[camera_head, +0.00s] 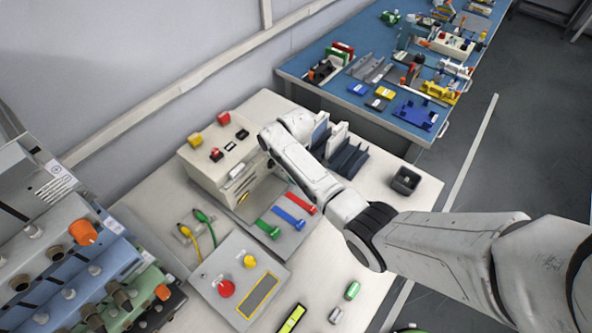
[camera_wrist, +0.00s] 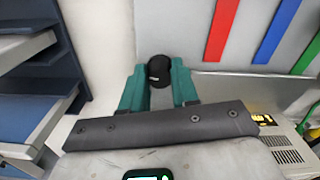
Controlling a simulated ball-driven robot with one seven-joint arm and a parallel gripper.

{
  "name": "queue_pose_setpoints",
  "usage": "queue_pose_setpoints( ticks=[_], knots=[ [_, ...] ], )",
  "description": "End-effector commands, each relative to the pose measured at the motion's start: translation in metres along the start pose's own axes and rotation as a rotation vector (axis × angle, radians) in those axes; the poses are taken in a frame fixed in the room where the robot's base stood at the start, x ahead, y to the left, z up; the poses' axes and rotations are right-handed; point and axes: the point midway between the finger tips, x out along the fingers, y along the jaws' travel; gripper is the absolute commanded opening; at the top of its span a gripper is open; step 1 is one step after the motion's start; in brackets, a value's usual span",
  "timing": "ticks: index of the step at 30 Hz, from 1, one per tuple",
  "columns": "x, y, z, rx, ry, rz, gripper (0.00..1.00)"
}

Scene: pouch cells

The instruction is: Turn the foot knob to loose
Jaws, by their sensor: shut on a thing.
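The foot knob (camera_wrist: 159,69) is a small round black knob, seen at the upper middle of the wrist view beside a pale grey plate. My gripper (camera_wrist: 158,76) has teal fingers, one on each side of the knob, and is shut on it. The knob's lower part is hidden between the fingers, and I cannot make out its turn position or any loose mark. In the head view my white arm hides the fingers and the knob.
A grey plate with red (camera_head: 301,203), blue (camera_head: 288,218) and green (camera_head: 268,229) strips lies close by. A beige box (camera_head: 213,180) with buttons, blue-grey racks (camera_head: 347,160) and a black bin (camera_head: 405,181) stand around my arm. A control panel (camera_head: 241,284) is in front.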

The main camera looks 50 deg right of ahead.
Motion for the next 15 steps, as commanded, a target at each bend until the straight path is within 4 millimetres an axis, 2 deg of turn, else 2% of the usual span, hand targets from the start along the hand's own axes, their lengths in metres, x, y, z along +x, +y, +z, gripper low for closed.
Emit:
queue_pose_setpoints(
  ticks=[15],
  knots=[
    [-0.0016, 0.0001, -0.0008, -0.489, 0.002, 0.000, 0.00]
  ],
)
